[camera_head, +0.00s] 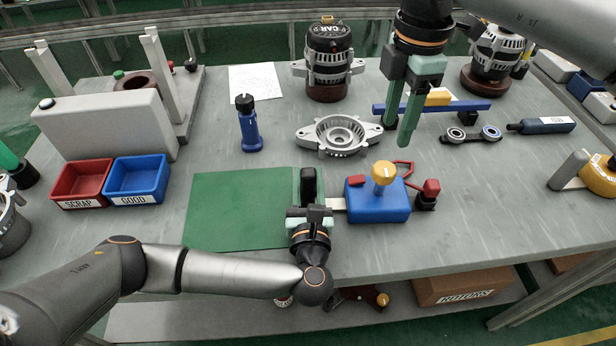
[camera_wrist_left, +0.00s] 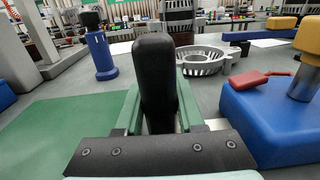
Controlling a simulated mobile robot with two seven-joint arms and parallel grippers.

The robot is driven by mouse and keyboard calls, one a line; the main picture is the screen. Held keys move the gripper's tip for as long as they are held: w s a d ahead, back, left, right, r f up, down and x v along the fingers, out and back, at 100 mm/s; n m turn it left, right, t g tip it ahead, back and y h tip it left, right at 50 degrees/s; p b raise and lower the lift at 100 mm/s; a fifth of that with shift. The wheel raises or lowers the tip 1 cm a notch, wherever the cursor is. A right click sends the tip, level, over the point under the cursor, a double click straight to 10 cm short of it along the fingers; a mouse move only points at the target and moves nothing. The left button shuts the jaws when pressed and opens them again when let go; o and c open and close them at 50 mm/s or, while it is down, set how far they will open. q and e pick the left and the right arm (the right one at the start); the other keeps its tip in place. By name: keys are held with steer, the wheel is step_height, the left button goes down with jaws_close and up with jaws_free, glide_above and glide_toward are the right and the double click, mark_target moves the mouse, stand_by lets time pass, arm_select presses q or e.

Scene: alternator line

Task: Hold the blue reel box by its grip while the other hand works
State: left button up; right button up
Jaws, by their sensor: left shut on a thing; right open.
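The blue reel box (camera_head: 378,208) sits on the table right of the green mat, with a yellow knob (camera_head: 383,172) on top and a red block on its lid. A pale bar joins its left side to an upright black grip (camera_head: 308,180). My left gripper (camera_head: 308,200) is shut on this grip. In the left wrist view the grip (camera_wrist_left: 157,75) stands between the green fingers, and the box (camera_wrist_left: 270,115) is at right. My right gripper (camera_head: 398,134) is open and empty, fingers pointing down, above the table behind the box.
A red lever piece (camera_head: 430,188) stands at the box's right. A silver housing (camera_head: 338,134), a blue bar (camera_head: 465,105) and a linkage with two bearings (camera_head: 470,133) lie behind. A blue bottle-shaped tool (camera_head: 248,125) stands left. The green mat (camera_head: 235,208) is bare.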

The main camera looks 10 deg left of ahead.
arm_select(q)
jaws_close()
stand_by(0.6)
